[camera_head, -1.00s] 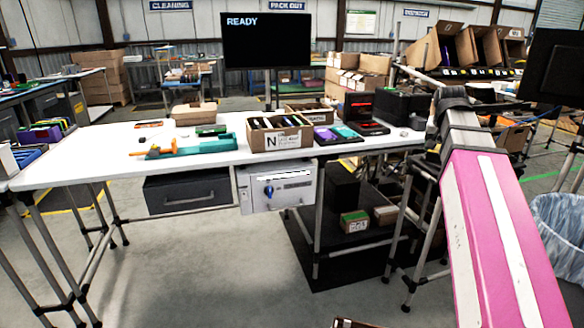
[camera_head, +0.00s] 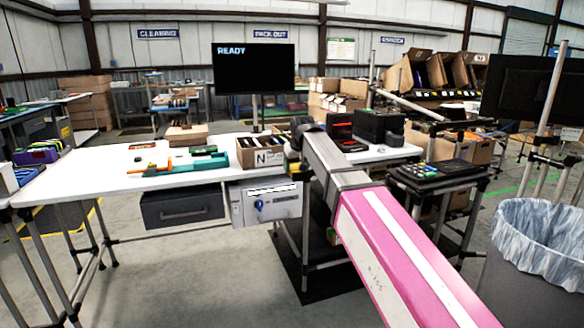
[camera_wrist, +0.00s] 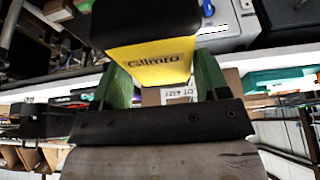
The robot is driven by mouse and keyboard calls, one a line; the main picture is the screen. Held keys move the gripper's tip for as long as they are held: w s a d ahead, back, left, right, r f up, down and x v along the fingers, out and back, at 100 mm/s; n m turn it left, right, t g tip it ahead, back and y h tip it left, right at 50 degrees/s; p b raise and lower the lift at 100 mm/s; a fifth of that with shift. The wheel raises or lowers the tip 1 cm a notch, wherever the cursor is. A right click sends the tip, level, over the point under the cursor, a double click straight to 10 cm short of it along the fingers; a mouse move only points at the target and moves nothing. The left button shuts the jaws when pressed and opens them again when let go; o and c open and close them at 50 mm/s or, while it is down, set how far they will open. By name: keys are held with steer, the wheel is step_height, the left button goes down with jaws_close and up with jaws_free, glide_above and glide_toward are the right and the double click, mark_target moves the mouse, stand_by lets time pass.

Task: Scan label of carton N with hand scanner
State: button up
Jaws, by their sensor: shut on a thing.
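Carton N (camera_head: 250,160) is an open brown box of dark items at the front edge of the white table, its white label marked N (camera_head: 269,157) facing me. In the wrist view, my gripper (camera_wrist: 165,80) has its green fingers on both sides of a yellow and black hand scanner (camera_wrist: 160,62) lettered "Glimro". Carton N (camera_wrist: 152,97) and part of its label show behind the scanner, partly hidden. In the head view, my gripper is mostly hidden by my pink-and-white arm; a bit of yellow shows just right of carton N.
A monitor (camera_head: 253,69) reading READY stands behind the table (camera_head: 100,184). A teal tool with an orange part (camera_head: 190,165) lies left of the carton. A dark drawer (camera_head: 182,206) and grey box (camera_head: 265,203) hang below. A lined bin (camera_head: 540,245) is at right.

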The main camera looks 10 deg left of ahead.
steer(key=shift+a+f, duration=0.1)
steer(key=shift+a, duration=0.75)
steer(key=shift+w+a, duration=0.5)
steer(key=shift+w, duration=0.3)
steer(key=shift+w+a, duration=0.5)
steer(key=shift+w, duration=0.35)
steer(key=shift+w+a, duration=0.5)
steer(key=shift+w, duration=0.3)
steer(key=shift+r, duration=2.5)
